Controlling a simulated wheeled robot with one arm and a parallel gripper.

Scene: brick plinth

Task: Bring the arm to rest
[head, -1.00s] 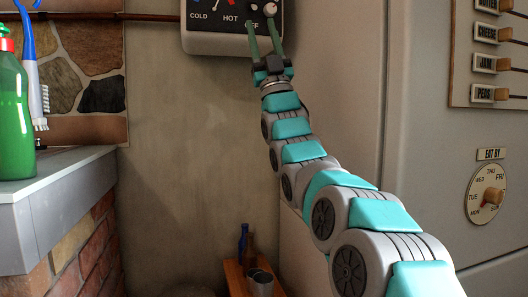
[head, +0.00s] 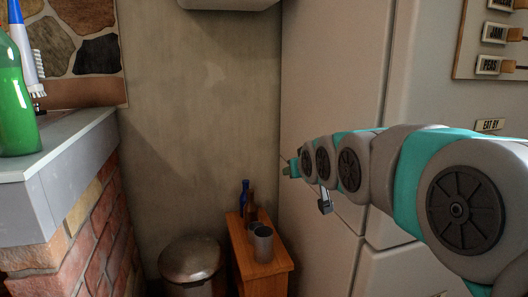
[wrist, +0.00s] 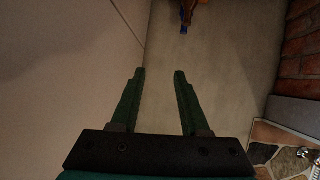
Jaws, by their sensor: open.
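My gripper shows in the wrist view (wrist: 160,73) with its two green fingers apart and nothing between them. My teal and grey arm (head: 400,180) reaches in from the right edge, roughly level.
A wooden stand (head: 262,262) with bottles and a cup (head: 263,245) is below my gripper. A metal bin (head: 192,262) stands beside it. A green bottle (head: 16,100) and a brush (head: 36,65) are on the brick plinth's ledge (head: 60,150). The tall cabinet (head: 330,80) is close behind my arm.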

